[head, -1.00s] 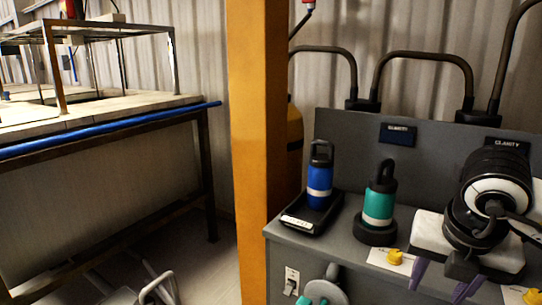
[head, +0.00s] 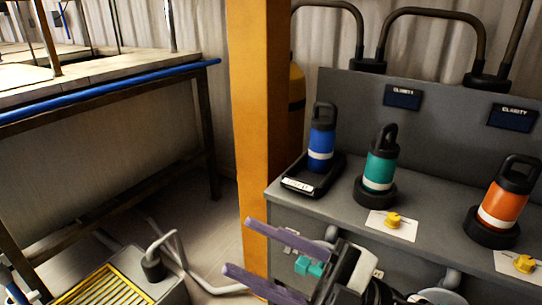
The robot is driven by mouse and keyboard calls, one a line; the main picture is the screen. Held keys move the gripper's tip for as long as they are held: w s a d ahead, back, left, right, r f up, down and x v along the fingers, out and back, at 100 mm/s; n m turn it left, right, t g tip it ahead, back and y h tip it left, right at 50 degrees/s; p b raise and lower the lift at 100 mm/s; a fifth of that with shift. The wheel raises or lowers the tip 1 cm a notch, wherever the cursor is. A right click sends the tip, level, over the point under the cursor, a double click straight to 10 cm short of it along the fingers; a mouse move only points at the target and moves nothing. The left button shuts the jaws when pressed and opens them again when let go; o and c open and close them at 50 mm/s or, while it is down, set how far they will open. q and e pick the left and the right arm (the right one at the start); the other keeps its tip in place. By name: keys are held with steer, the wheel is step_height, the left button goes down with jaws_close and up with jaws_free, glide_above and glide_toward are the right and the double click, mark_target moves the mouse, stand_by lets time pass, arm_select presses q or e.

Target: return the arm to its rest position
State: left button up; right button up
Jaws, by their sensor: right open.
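My right gripper (head: 262,252) shows at the bottom centre of the head view. Its two purple fingers are spread apart with nothing between them, and they point left. It is in front of the grey bench (head: 297,208), below the bench top and apart from the bottles. My left gripper is not in view.
On the bench stand a blue bottle (head: 321,140) in a black tray, a teal bottle (head: 380,165) and an orange bottle (head: 503,203). Yellow knobs (head: 393,220) sit in front. A yellow post (head: 256,120) rises left of the bench. A yellow grating (head: 105,287) lies low at left.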

steer(key=w+d+f+m+t+h, duration=0.6)
steer(key=d+f+m+t+h, duration=0.15)
steer(key=m+t, duration=0.45)
steer(key=d+f+m+g+h+p, duration=0.1)
steer(key=d+f+m+h, duration=0.4)
steer(key=f+m+h, duration=0.5)
steer(key=s+d+f+g, duration=0.2)
steer(key=s+f+g, duration=0.2)
steer(key=s+f, duration=0.4)
steer(key=s+d+f+m+g+h, duration=0.1)
steer(key=s+d+f+g, duration=0.2)
steer(key=s+f, duration=0.5)
step_height(320, 180, down, 6)
steer(key=shift+r+m+g+p, duration=0.2)
steer(key=shift+m+g+p, duration=0.1)
steer(key=shift+g+p, duration=0.1)
steer(key=shift+h, duration=0.25)
